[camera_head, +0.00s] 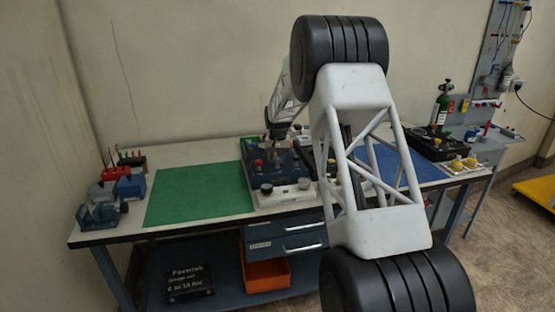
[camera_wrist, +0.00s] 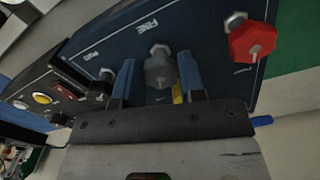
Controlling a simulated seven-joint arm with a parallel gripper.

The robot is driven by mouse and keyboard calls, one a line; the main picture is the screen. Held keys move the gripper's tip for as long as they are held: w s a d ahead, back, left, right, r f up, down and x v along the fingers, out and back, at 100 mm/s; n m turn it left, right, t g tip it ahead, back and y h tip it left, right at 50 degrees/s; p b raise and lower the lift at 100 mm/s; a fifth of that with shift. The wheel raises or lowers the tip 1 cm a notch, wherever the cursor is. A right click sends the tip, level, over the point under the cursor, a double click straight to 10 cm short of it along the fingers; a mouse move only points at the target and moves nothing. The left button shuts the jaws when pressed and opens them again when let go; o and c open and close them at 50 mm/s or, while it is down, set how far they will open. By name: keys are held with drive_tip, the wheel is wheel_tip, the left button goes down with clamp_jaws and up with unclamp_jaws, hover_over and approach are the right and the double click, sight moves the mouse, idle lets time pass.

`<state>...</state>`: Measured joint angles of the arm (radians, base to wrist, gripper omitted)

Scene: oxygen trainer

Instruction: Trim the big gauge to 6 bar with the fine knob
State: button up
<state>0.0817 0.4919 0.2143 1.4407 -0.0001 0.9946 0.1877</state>
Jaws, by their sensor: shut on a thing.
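The fine knob (camera_wrist: 159,72) is a dark grey knob on a blue panel (camera_wrist: 205,28), beside the label FINE in the wrist view. My gripper (camera_wrist: 157,66) has one blue finger on each side of it and is shut on it. In the head view my gripper (camera_head: 273,147) is small and dark above the trainer panel (camera_head: 293,172). I cannot make out the big gauge or its needle in either view; my arm covers part of the bench.
A red knob (camera_wrist: 252,42) stands right of the fine knob, and a small black knob (camera_wrist: 99,90) stands left. A green mat (camera_head: 195,195) lies clear at left. A blue vise (camera_head: 100,212) stands at the bench's left end.

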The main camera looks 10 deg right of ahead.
sight(278, 159)
drive_tip(key=shift+n, duration=1.2)
drive_tip(key=o, duration=0.9)
drive_tip(key=shift+o, duration=0.2)
drive_tip(key=shift+r, duration=0.15)
wheel_tip(278, 159, up, 7)
drive_tip(key=shift+r, duration=0.25)
drive_tip(key=shift+s+r, duration=0.1)
